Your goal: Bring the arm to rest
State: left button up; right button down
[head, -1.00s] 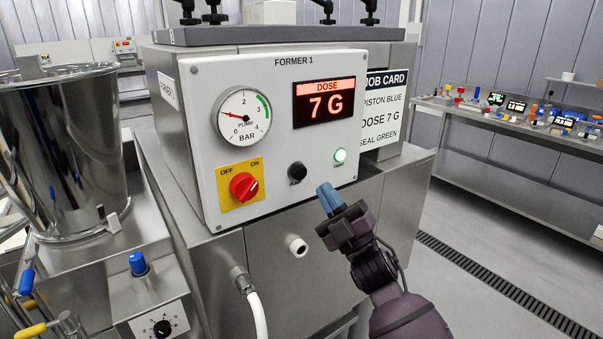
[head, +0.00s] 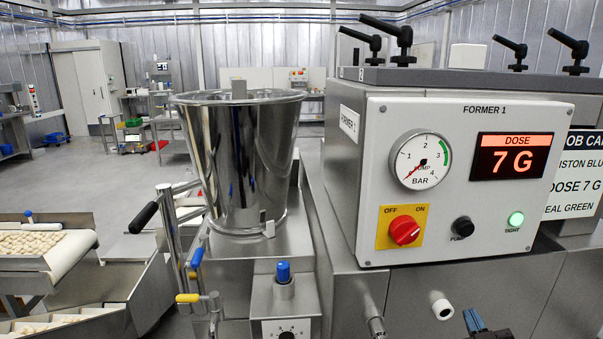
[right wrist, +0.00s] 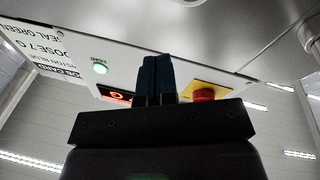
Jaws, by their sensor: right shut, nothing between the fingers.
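The fingers appear clear of the panel. The rest of the right arm is out of the head view. My left gripper is not in view.
The panel carries a pressure gauge (head: 421,160), a red switch (head: 404,231), a black button (head: 462,227), a lit green lamp (head: 516,219) and a display reading 7 G (head: 509,156). A steel hopper (head: 240,160) stands left. A conveyor (head: 75,255) bears pasta.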

jog(key=s+a+f+m+g, duration=0.1)
jog(key=s+f+g, duration=0.3)
jog(key=s+f, duration=0.5)
jog(key=s+a+f+m+g, duration=0.1)
jog(key=s+a+f+g, duration=0.2)
jog(key=s+f, duration=0.7)
notch_tip(320, 180, down, 4)
jog(key=shift+s+a+f+m+g+y, duration=0.3)
jog(key=shift+a+m+g+y, duration=0.1)
jog(key=shift+g, duration=0.2)
